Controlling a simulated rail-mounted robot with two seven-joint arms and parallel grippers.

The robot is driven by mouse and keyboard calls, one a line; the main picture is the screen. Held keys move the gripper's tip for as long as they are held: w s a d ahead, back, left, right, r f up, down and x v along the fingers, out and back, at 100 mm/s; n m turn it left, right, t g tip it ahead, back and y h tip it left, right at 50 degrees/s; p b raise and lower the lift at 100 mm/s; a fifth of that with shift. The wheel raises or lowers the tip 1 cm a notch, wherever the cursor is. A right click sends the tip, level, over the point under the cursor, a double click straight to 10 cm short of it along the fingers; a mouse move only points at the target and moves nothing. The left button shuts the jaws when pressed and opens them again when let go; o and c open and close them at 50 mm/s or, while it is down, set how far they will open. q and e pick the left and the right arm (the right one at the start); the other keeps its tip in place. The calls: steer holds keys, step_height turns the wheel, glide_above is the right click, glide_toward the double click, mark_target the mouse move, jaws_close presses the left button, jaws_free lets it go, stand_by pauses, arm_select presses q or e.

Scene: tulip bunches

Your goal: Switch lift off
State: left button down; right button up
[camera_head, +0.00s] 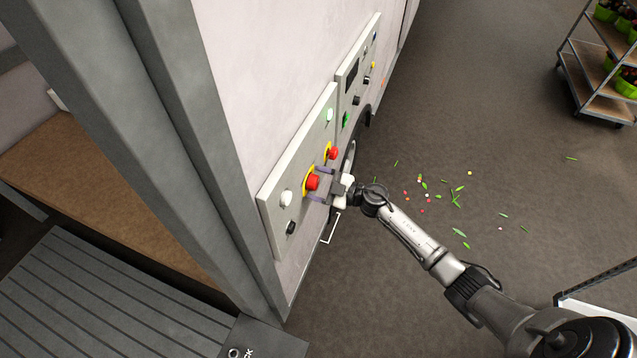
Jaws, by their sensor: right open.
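A grey control panel (266,205) is mounted on the pale wall. On it is a red mushroom button (312,182) with a yellow surround, and a second red button (333,153) just above and to the right. A white knob (286,198) and a black knob (291,228) sit at its lower left, and a lit green-white lamp (328,115) near its top. My right gripper (318,184) is open, its two fingers on either side of the lower red button, close to it. I cannot tell whether they touch it. No label for the lift is readable. My left gripper is not in view.
A second panel (351,98) with a dark display, a green button and other controls is further along the wall. Leaves and petals (453,199) litter the floor. A plant trolley (592,75) stands at the upper right. A grey post (185,140) is left of the panel.

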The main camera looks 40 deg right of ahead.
steer(key=shift+c, duration=0.2)
steer(key=c, duration=0.9)
steer(key=n+b, duration=0.1)
steer(key=n, duration=0.2)
steer(key=shift+f+n, duration=0.1)
steer(key=shift+n, duration=0.3)
steer(key=n+b, duration=0.2)
steer(key=n, duration=0.2)
steer(key=shift+f+n, duration=0.1)
steer(key=shift+n, duration=0.2)
steer(key=n+b, duration=0.2)
steer(key=n, duration=0.2)
steer(key=shift+f+n, duration=0.1)
steer(key=shift+n, duration=0.2)
steer(key=n+b, duration=0.3)
steer(key=n, duration=0.1)
steer(key=shift+n, duration=0.6)
